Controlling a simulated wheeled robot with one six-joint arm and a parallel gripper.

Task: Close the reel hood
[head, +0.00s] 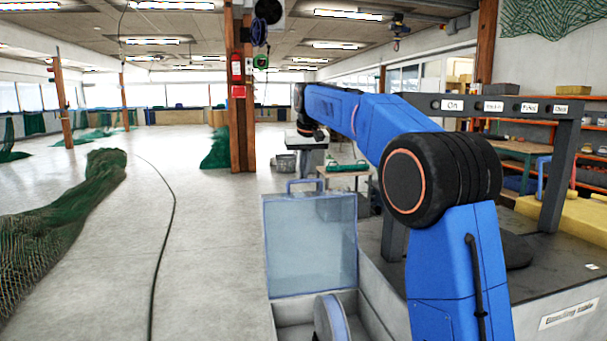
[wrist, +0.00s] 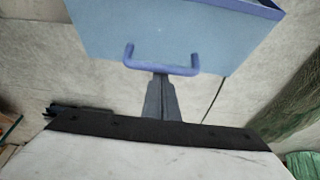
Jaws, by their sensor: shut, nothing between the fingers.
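The reel hood (head: 310,245) is a see-through blue panel that stands upright, open, above a pale box. Its blue bar handle (head: 304,185) is on the top edge. A pale reel (head: 330,318) shows inside the box. In the wrist view the hood (wrist: 180,35) fills the top, with its U-shaped handle (wrist: 162,69) pointing toward my gripper. My gripper (wrist: 160,78) is shut and empty, its fingertips at the middle of the handle in the picture. I cannot tell whether they touch it. In the head view my fingers cannot be made out.
A bench with a dark frame (head: 500,105) bearing labels stands at the right. A green net (head: 85,205) lies on the floor at the left, and a dark cable (head: 165,240) runs along it. The floor between the cable and the box is clear.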

